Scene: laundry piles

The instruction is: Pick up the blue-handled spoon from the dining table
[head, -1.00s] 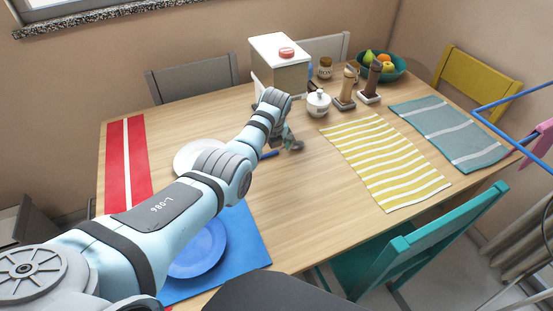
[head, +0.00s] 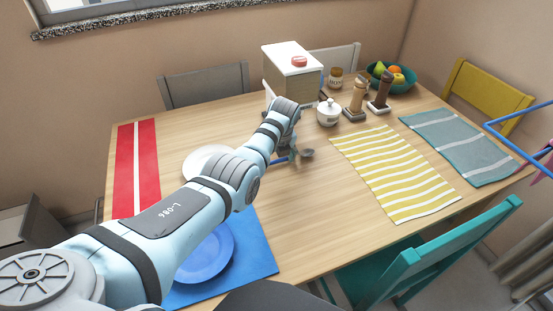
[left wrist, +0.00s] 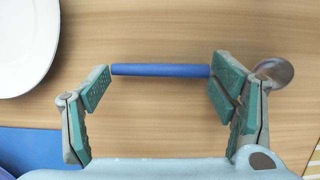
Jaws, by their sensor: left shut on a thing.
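The blue-handled spoon (left wrist: 160,70) lies across the space between my left gripper's fingers (left wrist: 162,86) in the left wrist view. The green finger pads meet the two ends of the blue handle, and the grey bowl (left wrist: 273,71) sticks out past the right finger. In the head view my left gripper (head: 290,152) is low at the dining table (head: 300,215), with the spoon's bowl (head: 307,153) to its right. I cannot tell whether the spoon touches the table. My right gripper is not in view.
A white plate (head: 197,161) is left of the gripper, and a blue plate (head: 208,255) lies on a blue mat nearer me. A box (head: 292,75), white pot (head: 328,113) and two shakers stand behind. A yellow-striped mat (head: 390,170) lies to the right.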

